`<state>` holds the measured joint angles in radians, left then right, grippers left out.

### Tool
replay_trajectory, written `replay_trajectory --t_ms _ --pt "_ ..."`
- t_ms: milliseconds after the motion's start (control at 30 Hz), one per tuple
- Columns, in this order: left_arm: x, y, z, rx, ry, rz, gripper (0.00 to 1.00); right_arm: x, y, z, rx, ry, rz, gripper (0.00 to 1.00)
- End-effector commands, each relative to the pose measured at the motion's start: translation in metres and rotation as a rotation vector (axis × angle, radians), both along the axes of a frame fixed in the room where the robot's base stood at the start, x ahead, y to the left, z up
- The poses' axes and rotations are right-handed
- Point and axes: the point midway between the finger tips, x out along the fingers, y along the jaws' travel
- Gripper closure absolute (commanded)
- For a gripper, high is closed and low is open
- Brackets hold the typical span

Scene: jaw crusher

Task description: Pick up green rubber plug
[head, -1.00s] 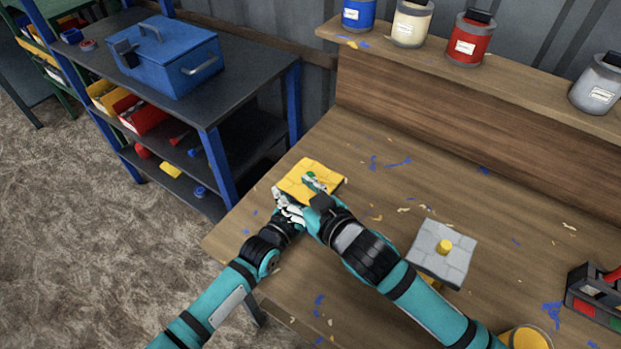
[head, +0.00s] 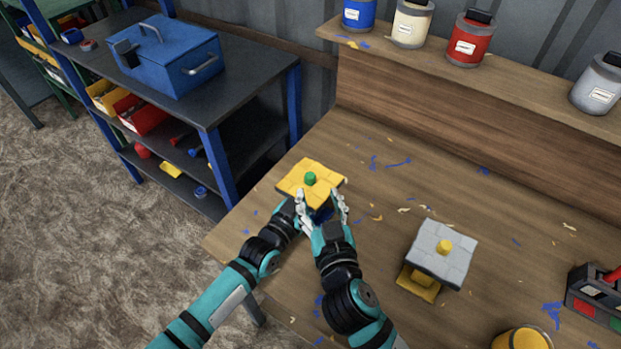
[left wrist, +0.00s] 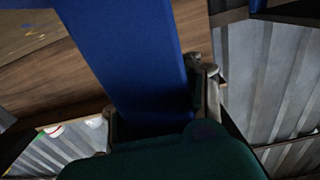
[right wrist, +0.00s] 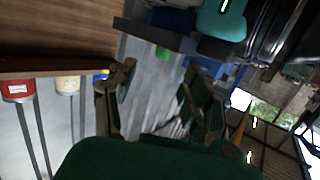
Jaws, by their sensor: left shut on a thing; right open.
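The green rubber plug (head: 310,179) stands upright on the yellow square plate (head: 330,181) in the head view. A blue part (head: 322,214) shows just in front of the plate, between my grippers. My left gripper (head: 296,212) is low at the plate's front left. In the left wrist view a long blue bar (left wrist: 130,55) runs between its fingers, and it is shut on this bar. My right gripper (head: 323,204) is open and empty at the plate's front edge, apart from the plug. A small green patch (right wrist: 162,53) in the right wrist view looks like the plug.
A grey square plate with a yellow knob (head: 444,246) stands to the right on the wooden bench (head: 390,180). A yellow cup (head: 522,339) and a dark toolbox (head: 597,300) are further right. Paint cans line the back ledge.

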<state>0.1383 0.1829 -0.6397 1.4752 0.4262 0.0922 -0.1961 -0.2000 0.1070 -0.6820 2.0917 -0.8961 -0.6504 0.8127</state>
Motion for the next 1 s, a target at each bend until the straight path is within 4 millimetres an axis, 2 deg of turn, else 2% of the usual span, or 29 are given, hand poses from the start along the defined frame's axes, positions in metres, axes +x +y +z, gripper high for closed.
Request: replay_trajectory --t_ms 233,500,800,1000 --pt "0.000 0.000 0.000 0.000 0.001 0.001 1.00 0.020 0.004 -0.003 -0.003 -0.001 -0.001 0.49" --pt "0.000 0.000 0.000 0.000 0.001 0.000 1.00 0.056 0.013 -0.009 -0.002 0.000 -0.001 0.49" --pt "0.000 0.000 0.000 -0.001 0.001 0.000 1.00 0.060 0.013 -0.012 -0.004 0.005 -0.003 0.49" --pt "0.000 0.000 0.000 -0.001 0.001 -0.001 1.00 0.060 0.012 -0.014 -0.005 0.008 -0.004 0.74"
